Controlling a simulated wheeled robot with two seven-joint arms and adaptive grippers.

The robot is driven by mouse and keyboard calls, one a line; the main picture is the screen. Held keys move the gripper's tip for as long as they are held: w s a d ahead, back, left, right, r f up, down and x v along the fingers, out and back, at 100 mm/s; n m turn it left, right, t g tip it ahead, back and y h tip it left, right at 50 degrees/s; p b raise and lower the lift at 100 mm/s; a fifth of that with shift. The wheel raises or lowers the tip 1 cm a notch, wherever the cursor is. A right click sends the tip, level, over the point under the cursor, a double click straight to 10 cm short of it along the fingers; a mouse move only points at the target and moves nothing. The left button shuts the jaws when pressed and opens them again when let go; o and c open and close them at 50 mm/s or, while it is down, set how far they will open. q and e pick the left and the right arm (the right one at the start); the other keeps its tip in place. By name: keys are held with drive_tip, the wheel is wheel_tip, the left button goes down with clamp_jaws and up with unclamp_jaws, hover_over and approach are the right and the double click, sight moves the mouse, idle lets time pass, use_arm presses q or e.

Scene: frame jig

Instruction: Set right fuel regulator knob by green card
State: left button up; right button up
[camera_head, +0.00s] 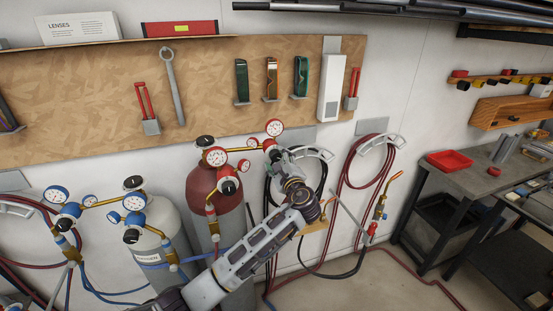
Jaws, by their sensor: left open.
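A red gas cylinder (200,196) stands left of centre with brass regulators and red-rimmed gauges. The right fuel regulator is at the upper right, with a gauge (273,127) and a dark-and-red knob (269,145). Another dark-and-red knob (228,187) sits lower left of it. My left gripper (277,157) is at the right regulator's knob, its fingers small and partly hidden; I cannot tell whether they touch the knob. It is open. I cannot make out a green card. My right gripper is not in view.
Hoses (378,160) hang on wall hooks to the right, beside a torch (380,209). A wooden tool board (95,110) is above. A grey workbench (465,182) with a red tray (449,161) is far right.

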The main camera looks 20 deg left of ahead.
use_arm(q)
drive_tip(key=v, duration=0.9)
drive_tip(key=shift+s+d, duration=0.15)
drive_tip(key=shift+n, duration=0.3)
